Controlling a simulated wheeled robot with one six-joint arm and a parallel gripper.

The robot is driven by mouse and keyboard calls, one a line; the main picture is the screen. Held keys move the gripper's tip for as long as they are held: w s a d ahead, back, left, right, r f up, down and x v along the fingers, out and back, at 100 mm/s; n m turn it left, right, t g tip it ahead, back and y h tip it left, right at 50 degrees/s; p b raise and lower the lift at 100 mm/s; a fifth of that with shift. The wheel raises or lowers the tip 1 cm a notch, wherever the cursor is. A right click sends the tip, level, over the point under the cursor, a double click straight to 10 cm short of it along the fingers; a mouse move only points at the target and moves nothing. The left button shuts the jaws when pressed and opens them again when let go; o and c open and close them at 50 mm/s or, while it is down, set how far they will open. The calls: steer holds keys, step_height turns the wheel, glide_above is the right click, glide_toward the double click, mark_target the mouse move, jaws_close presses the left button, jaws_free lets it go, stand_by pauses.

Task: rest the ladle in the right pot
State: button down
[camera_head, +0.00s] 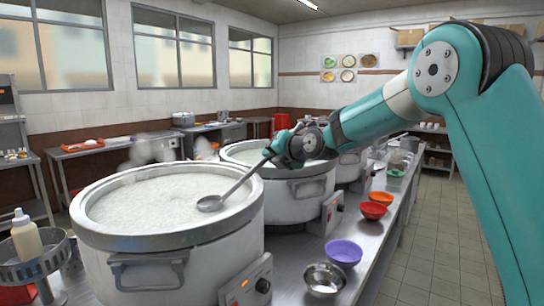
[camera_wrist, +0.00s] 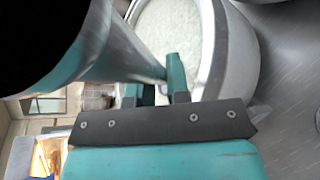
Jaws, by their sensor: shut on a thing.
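The ladle (camera_head: 233,188) is steel, with its bowl low at the left and its handle slanting up to the right. My gripper (camera_head: 271,153) is shut on the upper end of the handle. The bowl is over the right part of the congee in the large near-left pot (camera_head: 168,236); I cannot tell whether it touches the surface. A second pot (camera_head: 297,205) of congee stands behind, partly hidden by my gripper. A third pot (camera_head: 350,172) is farther right, mostly hidden by my arm. In the wrist view my gripper (camera_wrist: 163,92) is in front of a congee pot (camera_wrist: 212,50).
A purple bowl (camera_head: 343,253), a steel bowl (camera_head: 324,280), an orange-red bowl (camera_head: 373,210) and an orange bowl (camera_head: 381,197) line the counter's right edge. The floor aisle at right is clear.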

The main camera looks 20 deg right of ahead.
steer(key=shift+f+b, duration=0.2)
steer(key=shift+b, duration=0.2)
stand_by(0.4)
steer(key=c, duration=1)
jaws_free()
steer(key=shift+s, duration=0.1)
steer(key=b+v, duration=0.5)
steer(key=v, duration=1.2)
steer(key=shift+s+d+r+b, duration=0.1)
steer(key=shift+r+b, duration=0.05)
steer(key=shift+b, duration=0.15)
